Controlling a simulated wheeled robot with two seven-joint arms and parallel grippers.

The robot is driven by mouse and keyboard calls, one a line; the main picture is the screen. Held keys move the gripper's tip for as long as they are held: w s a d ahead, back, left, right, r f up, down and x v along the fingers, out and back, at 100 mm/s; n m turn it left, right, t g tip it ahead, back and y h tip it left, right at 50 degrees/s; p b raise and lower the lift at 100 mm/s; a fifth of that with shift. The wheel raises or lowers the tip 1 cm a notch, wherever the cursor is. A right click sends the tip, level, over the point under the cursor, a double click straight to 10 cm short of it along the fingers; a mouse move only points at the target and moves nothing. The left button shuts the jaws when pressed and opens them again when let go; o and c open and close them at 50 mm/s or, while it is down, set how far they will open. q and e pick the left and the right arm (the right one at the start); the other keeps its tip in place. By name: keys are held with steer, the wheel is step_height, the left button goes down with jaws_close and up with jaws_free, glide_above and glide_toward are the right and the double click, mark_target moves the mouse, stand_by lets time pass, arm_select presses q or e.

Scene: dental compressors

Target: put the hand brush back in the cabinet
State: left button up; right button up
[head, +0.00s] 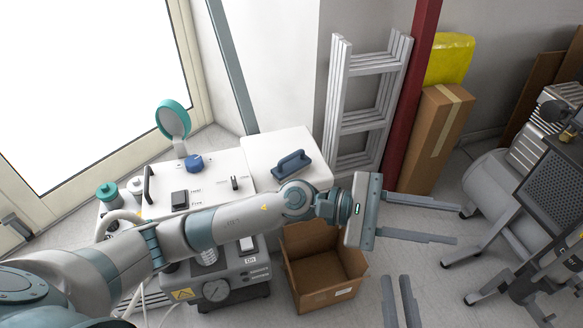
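A blue item with a raised handle (291,163) lies on the white top at the right of the white cabinet (258,148); it looks like the hand brush, but I see no bristles. The cabinet's inside is hidden from this angle. My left arm reaches across in front of the cabinet. My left gripper (458,224) is open and empty, right of the cardboard box and well away from the blue item. My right gripper (396,280) shows only its two fingers at the bottom edge, apart with nothing between them.
An open cardboard box (319,270) stands on the floor, next to a grey device with a gauge (215,290). A ladder (362,115), a red post (410,95) and a tall carton (432,140) stand behind. Compressors (497,190) fill the right. Floor is free between.

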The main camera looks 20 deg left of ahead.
arm_select(q)
steer(key=w+a+r+n+t+y, duration=0.1)
steer(key=w+a+r+n+t, duration=0.2)
steer(key=n+t, duration=0.55)
steer(key=w+a+r+n+t, duration=0.2)
steer(key=w+a+n+t, duration=0.3)
steer(key=n, duration=0.6)
steer(key=w+a+f+n+t+y, duration=0.2)
steer(key=a+f+n+t+y, duration=0.2)
steer(key=a+f+n+y, duration=1.5)
steer(key=s+a+f+n+g, duration=0.1)
steer(key=s+f+n+g, duration=0.35)
steer(key=n, duration=0.55)
steer(key=s+a+f+n+g+h, duration=0.1)
steer(key=s+f+n+g, duration=0.25)
steer(key=s+f, duration=0.35)
steer(key=s+a+f+n+g, duration=0.1)
steer(key=s+f+n+g, duration=0.3)
steer(key=s, duration=0.5)
steer(key=w+d+r+t+h, duration=0.1)
steer(key=d+r+t+h, duration=0.2)
steer(key=d+r+t, duration=0.3)
steer(key=d+r+n+t+h, duration=0.1)
steer(key=d+r+t+h, duration=0.2)
steer(key=r, duration=0.9)
steer(key=d+t, duration=0.2)
steer(key=t, duration=0.1)
steer(key=shift+w+d, duration=0.4)
